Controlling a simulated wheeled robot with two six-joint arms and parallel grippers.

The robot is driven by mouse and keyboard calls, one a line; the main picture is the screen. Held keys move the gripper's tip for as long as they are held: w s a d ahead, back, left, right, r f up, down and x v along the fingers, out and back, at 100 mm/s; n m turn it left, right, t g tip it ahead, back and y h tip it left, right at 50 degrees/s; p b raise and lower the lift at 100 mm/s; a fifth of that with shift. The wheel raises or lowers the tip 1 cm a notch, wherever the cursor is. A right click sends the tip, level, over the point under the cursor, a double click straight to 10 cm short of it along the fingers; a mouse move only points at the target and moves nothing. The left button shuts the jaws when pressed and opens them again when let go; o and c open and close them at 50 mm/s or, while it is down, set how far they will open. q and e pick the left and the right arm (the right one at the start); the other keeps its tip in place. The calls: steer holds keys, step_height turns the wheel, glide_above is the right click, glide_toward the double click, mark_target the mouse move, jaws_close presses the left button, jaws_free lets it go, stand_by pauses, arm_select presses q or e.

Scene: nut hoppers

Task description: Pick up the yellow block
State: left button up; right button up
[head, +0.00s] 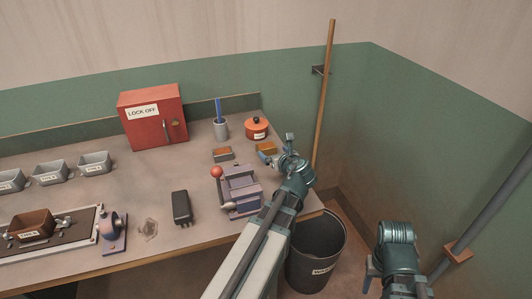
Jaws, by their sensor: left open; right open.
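The yellow block (266,147) is a small orange-yellow block lying flat near the right end of the workbench. My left gripper (277,150) is open beside it, with its fingers around the block's near right side. Whether the fingers touch the block cannot be told, and part of the block may be hidden by them. My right gripper (381,268) is low at the lower right, off the bench, open, with nothing visible in it. Its fingers are mostly hidden.
A block with an orange-brown top and grey base (223,154), an orange pot (257,127) and a grey cup (221,129) stand close by. A purple-grey press with a red knob (239,190) is nearer. A red lock-off box (153,115) stands behind. A dark bin (323,260) is below the bench edge.

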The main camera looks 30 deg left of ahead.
mark_target(267, 147)
arm_select(q)
steer(key=shift+x, duration=1.4)
steer(key=b+x, duration=0.2)
steer(key=x, duration=0.3)
steer(key=shift+w+f+b, duration=0.1)
steer(key=shift+f+b, duration=0.1)
steer(key=shift+b, duration=0.15)
steer(key=shift+r, duration=0.1)
steer(key=shift+c, duration=0.6)
jaws_close()
